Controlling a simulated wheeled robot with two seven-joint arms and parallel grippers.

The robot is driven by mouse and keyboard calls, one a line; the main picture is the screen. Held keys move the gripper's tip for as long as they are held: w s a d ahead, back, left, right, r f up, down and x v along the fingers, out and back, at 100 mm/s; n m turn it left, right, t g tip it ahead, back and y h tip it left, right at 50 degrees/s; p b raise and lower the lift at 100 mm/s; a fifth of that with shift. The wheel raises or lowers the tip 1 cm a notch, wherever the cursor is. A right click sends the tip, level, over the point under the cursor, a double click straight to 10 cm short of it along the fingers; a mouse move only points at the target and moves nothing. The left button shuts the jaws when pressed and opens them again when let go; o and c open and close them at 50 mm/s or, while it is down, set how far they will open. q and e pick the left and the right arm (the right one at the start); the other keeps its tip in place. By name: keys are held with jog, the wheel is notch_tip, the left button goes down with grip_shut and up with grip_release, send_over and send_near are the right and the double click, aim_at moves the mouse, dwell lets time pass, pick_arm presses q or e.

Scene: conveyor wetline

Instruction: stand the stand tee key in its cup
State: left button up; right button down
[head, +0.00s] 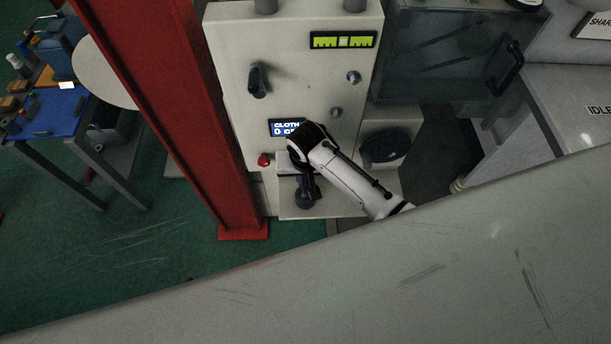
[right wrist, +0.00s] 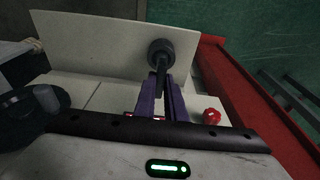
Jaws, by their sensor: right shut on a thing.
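My right gripper (head: 306,188) is in front of the lower part of the pale machine, over a small pale shelf. In the right wrist view its two purple fingers (right wrist: 163,98) are shut on a thin dark piece, which I take to be the tee key (right wrist: 161,82). Most of the key is hidden between the fingers. A dark round piece (right wrist: 160,52) shows just beyond the fingertips, and it also shows in the head view (head: 304,201). It looks like the cup, but I cannot tell whether the key is inside it. My left gripper is not in view.
The machine front (head: 300,70) carries knobs, a blue display (head: 287,128) and a red knob (head: 264,160) close to the gripper. A red post (head: 180,100) stands left of it. A dark round wheel (head: 385,146) is at the right. A large grey surface (head: 400,280) fills the foreground.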

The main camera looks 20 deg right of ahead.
jog(key=shift+s+b+x, duration=0.2)
jog(key=shift+b+x, duration=0.35)
jog(key=shift+x, duration=0.5)
jog(key=c, duration=1.7)
grip_release()
jog(key=shift+c, duration=0.2)
jog(key=p+v, duration=0.2)
jog(key=v, duration=0.8)
jog(key=shift+a+r, duration=0.1)
jog(key=shift+r, duration=0.1)
jog(key=s+f+n+t+y, duration=0.2)
jog(key=s+f+n+t, duration=0.1)
jog(key=s+f, duration=0.55)
jog(key=s+d+r+n+t+y, duration=0.1)
jog(key=s+d+r+n+t, duration=0.1)
jog(key=s, duration=0.6)
jog(key=shift+d+t, duration=0.5)
jog(key=shift+d, duration=0.3)
